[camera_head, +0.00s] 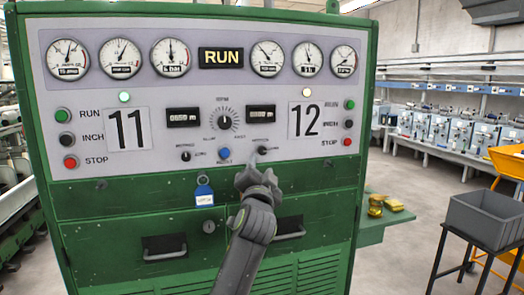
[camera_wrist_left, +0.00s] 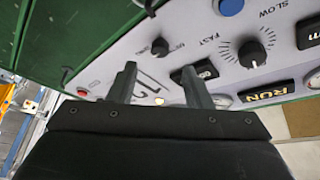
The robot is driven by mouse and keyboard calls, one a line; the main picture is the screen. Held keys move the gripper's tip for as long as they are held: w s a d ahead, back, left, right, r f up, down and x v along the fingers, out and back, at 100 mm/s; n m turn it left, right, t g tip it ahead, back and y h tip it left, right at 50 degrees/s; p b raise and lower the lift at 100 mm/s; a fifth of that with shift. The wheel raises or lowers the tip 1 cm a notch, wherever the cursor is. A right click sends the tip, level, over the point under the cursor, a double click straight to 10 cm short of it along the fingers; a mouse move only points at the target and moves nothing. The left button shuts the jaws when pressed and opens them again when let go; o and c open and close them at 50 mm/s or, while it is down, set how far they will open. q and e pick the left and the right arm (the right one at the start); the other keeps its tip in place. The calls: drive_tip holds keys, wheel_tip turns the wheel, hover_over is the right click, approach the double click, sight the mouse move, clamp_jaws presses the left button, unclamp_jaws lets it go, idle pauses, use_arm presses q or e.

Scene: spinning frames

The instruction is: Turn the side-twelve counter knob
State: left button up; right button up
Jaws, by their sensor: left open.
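The side-twelve counter knob (camera_head: 262,150) is a small black knob on the grey panel, below the right-hand counter display (camera_head: 261,114) and left of the 12 plate (camera_head: 303,120). In the left wrist view the knob (camera_wrist_left: 160,47) shows just beyond and between the fingertips. My left gripper (camera_head: 260,172) is open, with its fingers pointing at the panel from just below the knob. Its two fingers (camera_wrist_left: 159,68) stand apart in the wrist view with nothing held between them. I cannot tell the exact gap from fingertips to knob. My right gripper is not in view.
A large dial selector (camera_head: 225,121), a blue button (camera_head: 224,153) and the side-eleven knob (camera_head: 186,156) are close by. A blue padlock tag (camera_head: 204,195) hangs below the panel. Drawer handles (camera_head: 164,246) stick out lower down. A grey crate (camera_head: 485,218) stands at right.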

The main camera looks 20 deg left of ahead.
sight(262, 152)
use_arm(q)
drive_tip(key=p+x, duration=0.1)
drive_tip(key=x, duration=0.5)
drive_tip(key=shift+s, duration=0.1)
drive_tip(key=shift+w+a+r+p, duration=0.15)
drive_tip(key=shift+w+p, duration=0.15)
drive_tip(key=shift+w, duration=0.35)
